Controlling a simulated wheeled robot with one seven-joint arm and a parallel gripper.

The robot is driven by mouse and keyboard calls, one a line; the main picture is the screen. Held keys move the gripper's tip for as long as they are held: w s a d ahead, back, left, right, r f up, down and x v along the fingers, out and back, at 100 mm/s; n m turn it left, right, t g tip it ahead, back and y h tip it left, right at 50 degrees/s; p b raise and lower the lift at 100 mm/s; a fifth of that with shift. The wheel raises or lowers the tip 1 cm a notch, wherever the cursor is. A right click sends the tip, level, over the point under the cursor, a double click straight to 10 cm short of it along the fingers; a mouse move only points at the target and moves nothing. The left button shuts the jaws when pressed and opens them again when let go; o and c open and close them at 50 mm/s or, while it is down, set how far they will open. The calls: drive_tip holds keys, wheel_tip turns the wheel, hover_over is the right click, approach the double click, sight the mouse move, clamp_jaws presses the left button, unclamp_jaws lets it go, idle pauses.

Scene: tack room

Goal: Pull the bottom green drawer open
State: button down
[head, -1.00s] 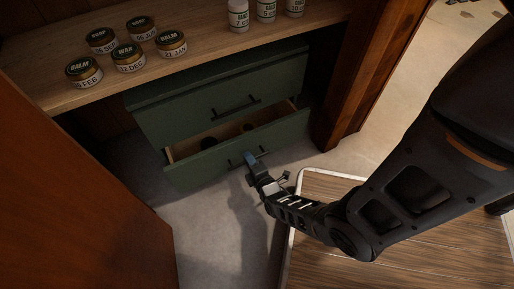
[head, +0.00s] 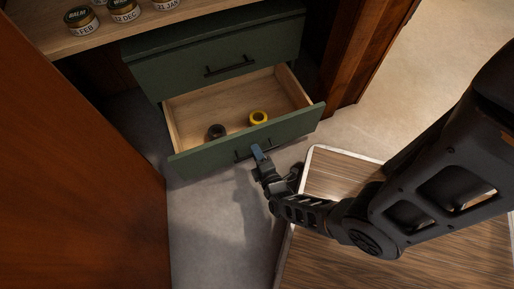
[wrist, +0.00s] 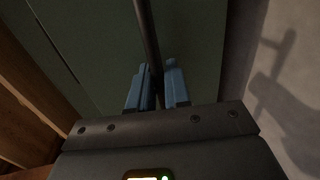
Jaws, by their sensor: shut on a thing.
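The bottom green drawer (head: 212,152) is pulled well out of the cabinet in the head view, showing its pale wooden inside. A dark roll (head: 216,131) and a yellow roll (head: 259,117) lie inside it. My gripper (head: 260,154) is at the drawer's dark bar handle (head: 243,155), on the right part of the bar. In the wrist view, my gripper's blue fingertips (wrist: 157,88) are shut on the handle bar (wrist: 148,35), which runs between them. The green drawer front (wrist: 95,45) is just beyond. The fingers hide part of the handle.
The top green drawer (head: 215,68) is closed. A wooden shelf (head: 190,18) above carries several labelled jars. A brown wooden panel (head: 80,160) stands at left, and a wooden post (head: 352,60) at right. Grey floor (head: 215,215) is clear before the drawer; a wood-patterned board (head: 345,180) lies at right.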

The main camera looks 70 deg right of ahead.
drive_tip(key=c, duration=1.3)
unclamp_jaws()
drive_tip(key=shift+c, duration=0.2)
drive_tip(key=p+v, duration=0.1)
drive_tip(key=v, duration=0.6)
drive_tip(key=shift+s+a+p, duration=0.25)
drive_tip(key=shift+a+p, duration=0.05)
drive_tip(key=shift+p, duration=0.1)
drive_tip(key=shift+r, duration=0.15)
